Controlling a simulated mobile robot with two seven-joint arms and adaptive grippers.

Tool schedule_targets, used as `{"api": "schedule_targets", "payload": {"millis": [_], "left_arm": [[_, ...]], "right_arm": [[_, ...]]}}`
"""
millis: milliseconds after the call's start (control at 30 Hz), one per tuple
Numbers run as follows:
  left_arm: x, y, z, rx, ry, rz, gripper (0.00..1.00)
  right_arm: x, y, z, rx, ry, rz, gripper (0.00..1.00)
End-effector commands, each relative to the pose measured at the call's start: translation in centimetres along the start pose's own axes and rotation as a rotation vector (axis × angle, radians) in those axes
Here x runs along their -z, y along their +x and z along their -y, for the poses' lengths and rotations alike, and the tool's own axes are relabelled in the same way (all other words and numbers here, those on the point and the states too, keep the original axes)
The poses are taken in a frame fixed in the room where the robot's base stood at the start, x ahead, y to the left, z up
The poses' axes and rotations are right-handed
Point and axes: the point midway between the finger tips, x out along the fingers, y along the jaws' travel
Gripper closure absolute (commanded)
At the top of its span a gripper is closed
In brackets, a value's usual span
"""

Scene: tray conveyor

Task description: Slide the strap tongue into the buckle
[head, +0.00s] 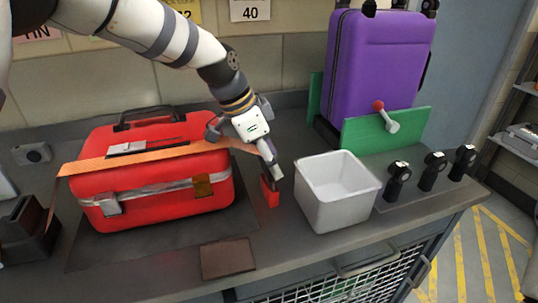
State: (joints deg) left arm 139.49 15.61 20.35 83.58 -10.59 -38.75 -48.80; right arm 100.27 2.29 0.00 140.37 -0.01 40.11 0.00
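A red case (150,205) with a black handle lies on the bench. An orange strap (110,163) runs across its top towards my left gripper (271,160), which is to the right of the case and points down. A small red block, seemingly the buckle (270,192), stands on the bench just below the gripper. A grey piece, possibly the strap tongue (277,178), shows between gripper and red block; I cannot tell if it enters the block. The gripper's fingers overlap the strap end, so their grip is unclear. My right gripper is not in view.
A white bin (335,215) stands close right of the red block. Black knob-like fixtures (432,170) line the bench's right side. A purple suitcase (375,65) stands behind, between green panels (385,132). A brown pad (227,258) lies at the front edge.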

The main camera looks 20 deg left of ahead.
Motion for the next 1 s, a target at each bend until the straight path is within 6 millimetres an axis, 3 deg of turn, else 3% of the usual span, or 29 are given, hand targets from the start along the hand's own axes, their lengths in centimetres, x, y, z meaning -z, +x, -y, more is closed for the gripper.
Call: {"api": "schedule_targets", "payload": {"millis": [367,400,500,833,1000], "left_arm": [[-0.4,0.9,0.0,-0.001,0.000,0.001,0.78],[-0.4,0.9,0.0,-0.001,0.000,0.000,0.45],[-0.4,0.9,0.0,-0.001,-0.001,0.001,0.26],[-0.5,0.7,-0.1,-0.003,-0.002,0.002,0.26],[-0.3,-3.0,0.1,0.002,-0.001,-0.003,0.26]], "right_arm": [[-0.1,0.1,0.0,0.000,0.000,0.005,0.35],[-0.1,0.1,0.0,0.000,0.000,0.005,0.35],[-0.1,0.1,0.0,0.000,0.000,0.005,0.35],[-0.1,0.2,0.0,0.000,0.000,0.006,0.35],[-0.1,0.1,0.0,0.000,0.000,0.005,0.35]]}}
